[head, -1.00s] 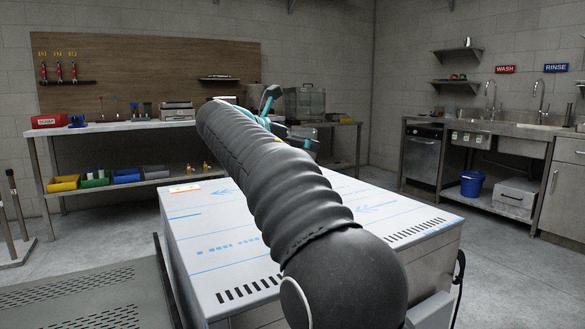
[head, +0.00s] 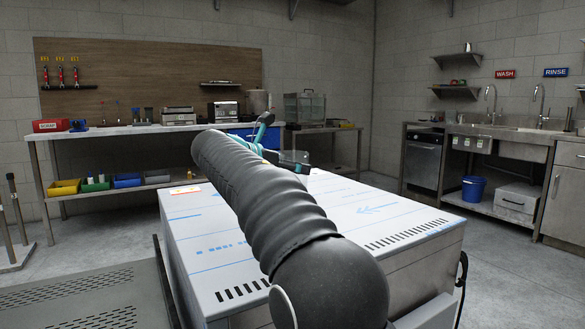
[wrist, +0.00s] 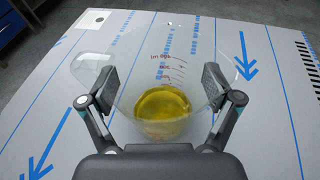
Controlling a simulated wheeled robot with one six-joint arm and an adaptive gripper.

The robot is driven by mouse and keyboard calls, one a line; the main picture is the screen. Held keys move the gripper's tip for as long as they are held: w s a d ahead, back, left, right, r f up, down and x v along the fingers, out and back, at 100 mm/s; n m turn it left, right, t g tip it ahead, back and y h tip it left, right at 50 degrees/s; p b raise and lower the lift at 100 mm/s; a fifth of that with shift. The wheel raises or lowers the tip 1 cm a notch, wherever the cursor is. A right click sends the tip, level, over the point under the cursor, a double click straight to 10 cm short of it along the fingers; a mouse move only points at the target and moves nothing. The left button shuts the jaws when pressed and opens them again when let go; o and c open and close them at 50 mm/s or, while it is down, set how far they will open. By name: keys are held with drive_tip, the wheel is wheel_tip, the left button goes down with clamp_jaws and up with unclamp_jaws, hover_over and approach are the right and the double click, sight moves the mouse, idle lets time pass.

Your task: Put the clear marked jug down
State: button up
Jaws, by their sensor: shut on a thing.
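The clear marked jug (wrist: 142,75) has red measuring marks and yellow liquid in the bottom. In the wrist view it sits between the two pads of my gripper (wrist: 160,82), which are shut on its sides. The white, blue-marked top of the metal unit (wrist: 60,150) lies beneath it. I cannot tell whether the jug's base touches this top or hangs above it. In the head view my arm hides most of the jug, and my gripper (head: 262,140) shows only partly beyond the arm, over the unit's far part (head: 385,205).
A small label (head: 185,190) lies on the unit's far left corner. The top around the jug looks clear. A workbench (head: 100,130) with tools and bins stands behind, and a sink counter (head: 500,130) with a blue bucket (head: 474,188) stands right.

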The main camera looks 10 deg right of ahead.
drive_tip(key=shift+f, duration=0.1)
drive_tip(key=o, duration=1.2)
